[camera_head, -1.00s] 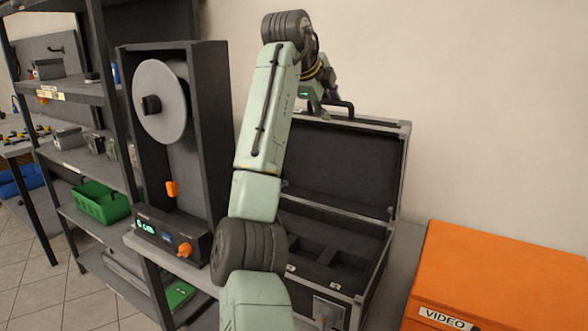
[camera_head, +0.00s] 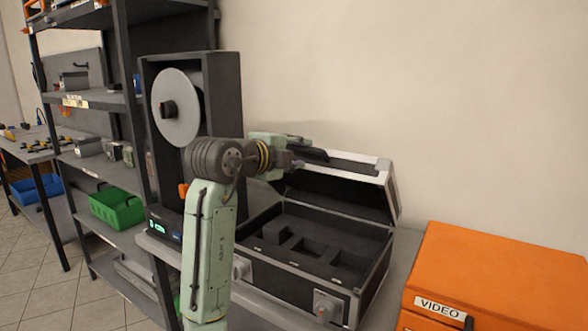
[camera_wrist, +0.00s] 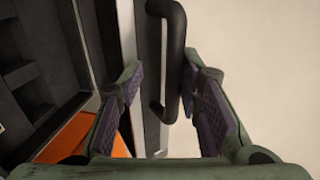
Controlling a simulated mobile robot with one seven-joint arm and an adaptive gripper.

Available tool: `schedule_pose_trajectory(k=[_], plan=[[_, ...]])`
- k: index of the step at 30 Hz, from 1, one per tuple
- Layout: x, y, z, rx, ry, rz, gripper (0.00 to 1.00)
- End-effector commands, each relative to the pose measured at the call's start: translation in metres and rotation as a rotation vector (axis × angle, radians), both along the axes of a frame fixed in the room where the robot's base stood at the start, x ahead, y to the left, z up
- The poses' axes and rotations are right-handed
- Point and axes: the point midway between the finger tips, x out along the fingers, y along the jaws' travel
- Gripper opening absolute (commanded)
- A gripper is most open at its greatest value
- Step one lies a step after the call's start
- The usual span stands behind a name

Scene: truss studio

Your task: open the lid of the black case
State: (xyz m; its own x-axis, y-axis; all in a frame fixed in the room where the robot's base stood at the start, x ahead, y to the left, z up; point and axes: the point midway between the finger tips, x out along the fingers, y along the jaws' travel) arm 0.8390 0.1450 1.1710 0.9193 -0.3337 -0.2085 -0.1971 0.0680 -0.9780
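The black case (camera_head: 262,272) stands on a grey surface with its front towards me. A black bar handle (camera_wrist: 176,50) is on the lid's pale edge (camera_wrist: 152,125) in the wrist view. My gripper (camera_head: 316,156) is at the lid's upper edge. In the wrist view my gripper (camera_wrist: 165,92) has its two padded fingers apart. The handle appears between or just beyond the fingertips, close to the right one; I cannot tell whether they touch.
An orange box labelled VIDEO (camera_head: 500,275) stands right of the case. A dark machine with a grey reel (camera_head: 177,107) stands to the left. Beyond it are shelves with a green bin (camera_head: 117,208). The wall behind the case is bare.

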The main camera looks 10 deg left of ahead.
Motion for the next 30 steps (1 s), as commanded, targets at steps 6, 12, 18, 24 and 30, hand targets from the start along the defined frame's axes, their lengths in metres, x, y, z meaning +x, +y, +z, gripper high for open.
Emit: schedule_pose_trajectory(k=[6, 12, 18, 24, 30], plan=[[-0.006, 0.003, -0.011, -0.001, -0.001, -0.001, 0.32], [-0.007, 0.003, -0.011, 0.001, 0.000, -0.001, 0.32], [-0.008, 0.004, -0.008, 0.000, -0.002, 0.000, 0.32], [-0.015, 0.007, 0.004, 0.000, -0.003, 0.000, 0.32], [-0.024, 0.011, 0.017, 0.000, -0.006, 0.002, 0.32]])
